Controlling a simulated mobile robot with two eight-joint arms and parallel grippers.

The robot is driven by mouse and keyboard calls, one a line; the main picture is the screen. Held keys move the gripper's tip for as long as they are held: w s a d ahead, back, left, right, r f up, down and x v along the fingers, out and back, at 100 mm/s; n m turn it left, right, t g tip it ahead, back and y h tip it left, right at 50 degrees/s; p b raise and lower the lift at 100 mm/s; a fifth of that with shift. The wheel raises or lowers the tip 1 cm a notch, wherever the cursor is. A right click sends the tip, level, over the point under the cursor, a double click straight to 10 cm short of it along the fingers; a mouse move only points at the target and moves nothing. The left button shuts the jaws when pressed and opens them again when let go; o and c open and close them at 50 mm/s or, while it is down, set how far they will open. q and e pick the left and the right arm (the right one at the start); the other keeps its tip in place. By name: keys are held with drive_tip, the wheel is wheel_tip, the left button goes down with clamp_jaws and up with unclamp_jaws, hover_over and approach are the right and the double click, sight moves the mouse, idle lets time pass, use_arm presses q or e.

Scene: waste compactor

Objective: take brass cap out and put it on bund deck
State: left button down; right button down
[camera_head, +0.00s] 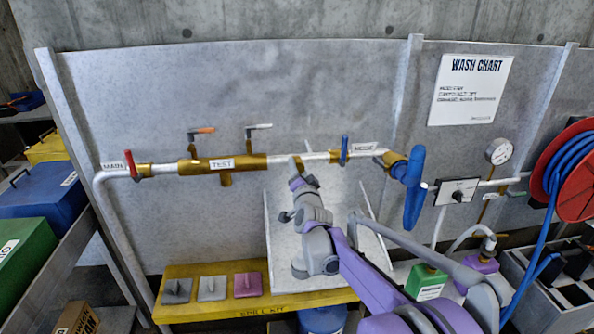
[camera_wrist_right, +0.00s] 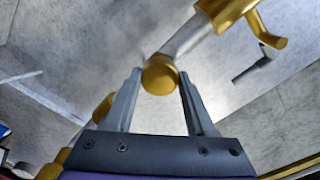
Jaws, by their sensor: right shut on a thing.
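The round brass cap (camera_wrist_right: 160,75) shows end-on in the right wrist view, between the fingertips of my right gripper (camera_wrist_right: 160,84). The gripper is shut on it. Pale pipe runs behind it, up to a brass fitting (camera_wrist_right: 225,10). In the head view my right gripper (camera_head: 297,168) is at the pipe run, just right of the brass body labelled TEST (camera_head: 222,164); the cap is not clear there. I take the yellow ledge (camera_head: 262,303) low in front of the panel as the bund deck. My left gripper is not in view.
Grey, pale and mauve pads (camera_head: 212,289) lie on the yellow ledge. A metal tray-like panel (camera_head: 279,245) slopes behind my arm. Red (camera_head: 129,163) and blue (camera_head: 345,150) valve handles flank the pipe.

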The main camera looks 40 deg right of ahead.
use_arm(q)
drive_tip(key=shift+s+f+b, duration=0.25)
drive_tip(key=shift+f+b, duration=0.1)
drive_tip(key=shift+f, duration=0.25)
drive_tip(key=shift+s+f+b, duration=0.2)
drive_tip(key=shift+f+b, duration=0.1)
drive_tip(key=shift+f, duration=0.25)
use_arm(e)
drive_tip(key=n, duration=0.3)
drive_tip(key=shift+f, duration=0.1)
use_arm(q)
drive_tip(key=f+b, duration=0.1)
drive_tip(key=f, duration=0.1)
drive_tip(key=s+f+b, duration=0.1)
drive_tip(key=b, duration=0.1)
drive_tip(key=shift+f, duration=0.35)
use_arm(e)
drive_tip(key=n, duration=0.5)
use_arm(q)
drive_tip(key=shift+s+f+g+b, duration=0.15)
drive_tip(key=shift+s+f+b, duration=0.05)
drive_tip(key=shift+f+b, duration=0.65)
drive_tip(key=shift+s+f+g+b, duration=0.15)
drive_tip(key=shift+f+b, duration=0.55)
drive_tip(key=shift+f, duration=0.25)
use_arm(e)
drive_tip(key=shift+n, duration=2.8)
